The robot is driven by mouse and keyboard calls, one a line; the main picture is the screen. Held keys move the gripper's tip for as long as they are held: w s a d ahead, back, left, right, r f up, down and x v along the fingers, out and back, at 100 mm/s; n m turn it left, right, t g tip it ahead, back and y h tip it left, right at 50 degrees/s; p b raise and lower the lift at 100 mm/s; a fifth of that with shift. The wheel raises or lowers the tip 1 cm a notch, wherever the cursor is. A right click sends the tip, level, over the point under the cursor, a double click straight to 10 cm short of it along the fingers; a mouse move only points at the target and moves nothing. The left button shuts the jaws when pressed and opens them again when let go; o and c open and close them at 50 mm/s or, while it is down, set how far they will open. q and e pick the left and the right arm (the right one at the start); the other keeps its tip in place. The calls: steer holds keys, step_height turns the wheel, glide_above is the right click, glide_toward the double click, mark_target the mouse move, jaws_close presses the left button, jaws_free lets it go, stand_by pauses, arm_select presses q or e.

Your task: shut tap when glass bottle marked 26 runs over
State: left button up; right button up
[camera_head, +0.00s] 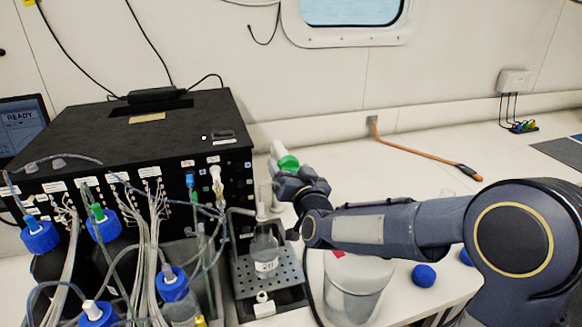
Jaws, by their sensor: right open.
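A clear glass bottle (265,247) stands upright on a perforated metal drip tray (285,271) in front of the black box. Its white label carries a small dark mark that I cannot read for certain. A pale spout (238,211) bends out from the box towards the bottle's neck. I cannot tell the tap's handle from the fittings around it, or whether water runs over. My right gripper (287,192) is open, just right of and above the bottle's neck; its fingers are partly hidden by its own body. My left gripper is not in view.
The black box (150,140) stands behind, with several tubes and blue-capped bottles (40,236) on the left. A white bottle with a green band (285,160) is behind my right gripper. A clear container (355,290) and blue ball-like item (423,275) lie below my arm.

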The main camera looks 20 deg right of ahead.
steer(key=shift+w, duration=0.1)
steer(key=c, duration=1)
steer(key=shift+f+m+b, duration=0.2)
steer(key=shift+m+b, duration=0.2)
steer(key=shift+b, duration=0.35)
steer(key=m+b, duration=0.4)
steer(key=b, duration=0.1)
steer(key=shift+d+f+m+b, duration=0.1)
steer(key=shift+f+m+b, duration=0.05)
steer(key=shift+m+b, duration=0.25)
steer(key=m+b, duration=0.3)
steer(key=m, duration=0.1)
steer(key=shift+b, duration=0.3)
steer(key=shift+m+b, duration=1.1)
steer(key=shift+m, duration=1)
